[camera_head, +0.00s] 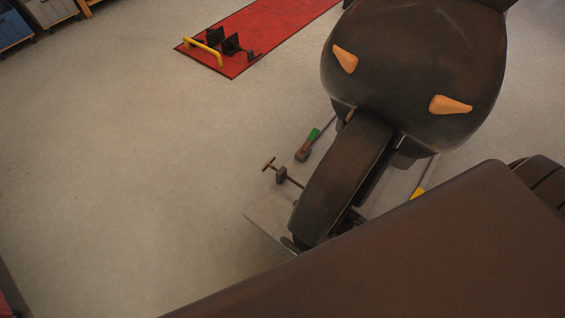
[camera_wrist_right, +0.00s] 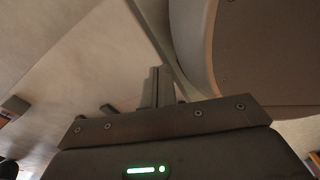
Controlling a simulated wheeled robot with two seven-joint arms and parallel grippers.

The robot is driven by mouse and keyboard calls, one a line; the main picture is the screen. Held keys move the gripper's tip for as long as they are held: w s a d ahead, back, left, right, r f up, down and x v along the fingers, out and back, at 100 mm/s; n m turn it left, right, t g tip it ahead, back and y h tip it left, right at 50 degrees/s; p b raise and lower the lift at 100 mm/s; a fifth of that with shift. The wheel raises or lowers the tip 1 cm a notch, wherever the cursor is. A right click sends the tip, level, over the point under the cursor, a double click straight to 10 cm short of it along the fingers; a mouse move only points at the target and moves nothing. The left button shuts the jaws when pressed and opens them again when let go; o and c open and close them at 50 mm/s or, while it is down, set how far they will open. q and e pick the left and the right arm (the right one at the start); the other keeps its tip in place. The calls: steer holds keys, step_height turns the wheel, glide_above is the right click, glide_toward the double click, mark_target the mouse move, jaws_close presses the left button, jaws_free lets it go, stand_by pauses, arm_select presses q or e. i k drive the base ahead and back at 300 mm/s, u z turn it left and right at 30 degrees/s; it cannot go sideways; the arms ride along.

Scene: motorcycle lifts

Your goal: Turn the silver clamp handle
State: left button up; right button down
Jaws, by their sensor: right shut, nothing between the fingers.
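In the head view a clamp handle (camera_head: 268,164), a small T-shaped bar, sticks out left of the motorcycle wheel (camera_head: 342,180). It looks brownish in this light. A dark round clamp part (camera_head: 281,174) and a thin rod run from it toward the wheel, above the lift platform (camera_head: 262,216). In the right wrist view my right gripper (camera_wrist_right: 161,75) is shut and empty, its fingers together. A large dark rounded surface is close on its right, and a pale surface lies on its left. I cannot make out the clamp handle there. Neither gripper shows in the head view.
A green-handled part (camera_head: 312,137) stands beside the wheel, and a yellow part (camera_head: 418,193) is on its other side. A red platform (camera_head: 233,68) with a yellow bar lies farther back. The floor at left is clear. A large brown shape blocks the lower right.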

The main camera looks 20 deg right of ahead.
mark_target(270, 164)
steer(key=z, duration=0.55)
steer(key=k, duration=0.5)
steer(key=u, duration=1.45)
steer(key=i, duration=2.8)
steer(key=z, duration=4.2)
